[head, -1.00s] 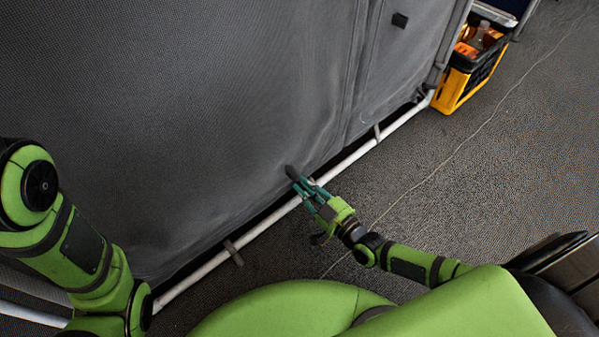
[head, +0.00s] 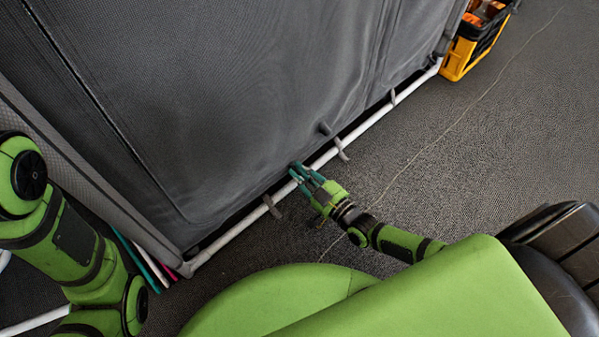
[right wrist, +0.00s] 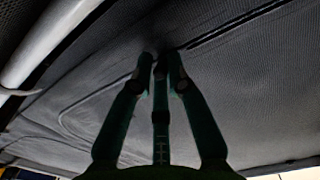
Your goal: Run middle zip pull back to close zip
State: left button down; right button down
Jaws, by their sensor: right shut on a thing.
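The dark grey fabric awning wall (head: 240,90) fills the upper left of the head view. My right gripper (head: 300,174) is at its lower edge, just above the white pole. Its green fingers are shut with the tips against the fabric, on the zip pull, which the fingers hide. In the right wrist view the fingertips (right wrist: 161,65) come together at the cloth, where a dark zip line (right wrist: 235,22) runs off to the upper right. A dark tab (head: 325,128) stands out from the wall beyond the gripper. My left gripper is out of view; only its arm shows.
A white pole (head: 225,240) with several grey clips runs along the wall's foot. A yellow and black crate (head: 462,55) stands at the top right. Coloured strips (head: 150,262) lie by the pole's corner. The carpet (head: 480,150) on the right is clear, crossed by a thin cord.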

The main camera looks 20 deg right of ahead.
jog(key=shift+s+a+r, duration=0.15)
jog(key=shift+s+a, duration=0.1)
jog(key=shift+a, duration=0.3)
jog(key=c, duration=1.4)
grip_release()
jog(key=shift+c, duration=0.2)
jog(key=shift+o, duration=0.5)
jog(key=shift+a+y, duration=0.1)
jog(key=shift+y, duration=0.2)
jog(key=v, duration=1.2)
